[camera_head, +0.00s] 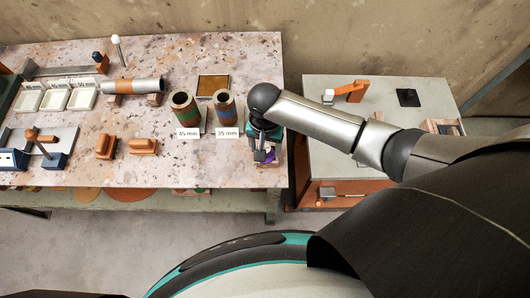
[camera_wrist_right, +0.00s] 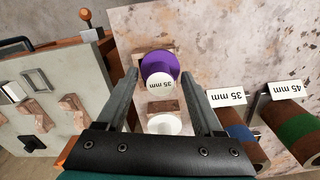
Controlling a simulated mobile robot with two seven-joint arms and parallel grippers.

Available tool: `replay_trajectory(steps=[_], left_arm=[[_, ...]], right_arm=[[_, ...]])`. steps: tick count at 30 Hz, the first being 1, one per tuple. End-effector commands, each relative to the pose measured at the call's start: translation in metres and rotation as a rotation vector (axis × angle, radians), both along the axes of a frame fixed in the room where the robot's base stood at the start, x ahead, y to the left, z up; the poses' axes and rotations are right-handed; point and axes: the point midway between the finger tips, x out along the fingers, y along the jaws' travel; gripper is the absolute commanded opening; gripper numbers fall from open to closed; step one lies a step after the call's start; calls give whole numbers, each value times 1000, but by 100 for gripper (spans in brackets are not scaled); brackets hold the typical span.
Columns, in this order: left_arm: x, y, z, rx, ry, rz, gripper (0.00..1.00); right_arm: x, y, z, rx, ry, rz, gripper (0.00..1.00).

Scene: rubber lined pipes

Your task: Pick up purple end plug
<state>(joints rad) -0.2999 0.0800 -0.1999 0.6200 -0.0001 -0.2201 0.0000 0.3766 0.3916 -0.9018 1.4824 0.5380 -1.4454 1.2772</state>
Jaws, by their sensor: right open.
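The purple end plug (camera_wrist_right: 157,62) has a white end face marked 35 mm and sits at a wooden holder on the speckled table. In the head view only a bit of purple (camera_head: 268,158) shows under my right gripper (camera_head: 264,153), which hides most of it. In the wrist view the open right gripper (camera_wrist_right: 160,85) has one finger on each side of the plug's line, with a gap on both sides. Whether the fingertips are level with the plug is hard to tell. My left gripper is out of view.
A white round piece (camera_wrist_right: 165,124) with a wooden block lies close to the plug, between the fingers. Two upright pipes, 45 mm (camera_head: 186,106) and 35 mm (camera_head: 225,108), stand left of the gripper. A grey side cabinet (camera_head: 430,95) stands to the right, across a gap.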

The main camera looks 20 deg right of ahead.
Motion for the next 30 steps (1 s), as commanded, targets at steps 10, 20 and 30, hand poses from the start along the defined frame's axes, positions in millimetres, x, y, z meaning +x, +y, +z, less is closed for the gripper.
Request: replay_trajectory(steps=[10, 20, 30], left_arm=[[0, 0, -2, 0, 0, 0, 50], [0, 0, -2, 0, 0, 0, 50], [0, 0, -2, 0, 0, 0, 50]], right_arm=[[0, 0, -8, 0, -1, 0, 68], [0, 0, -8, 0, -1, 0, 30], [0, 0, -8, 0, -1, 0, 0]])
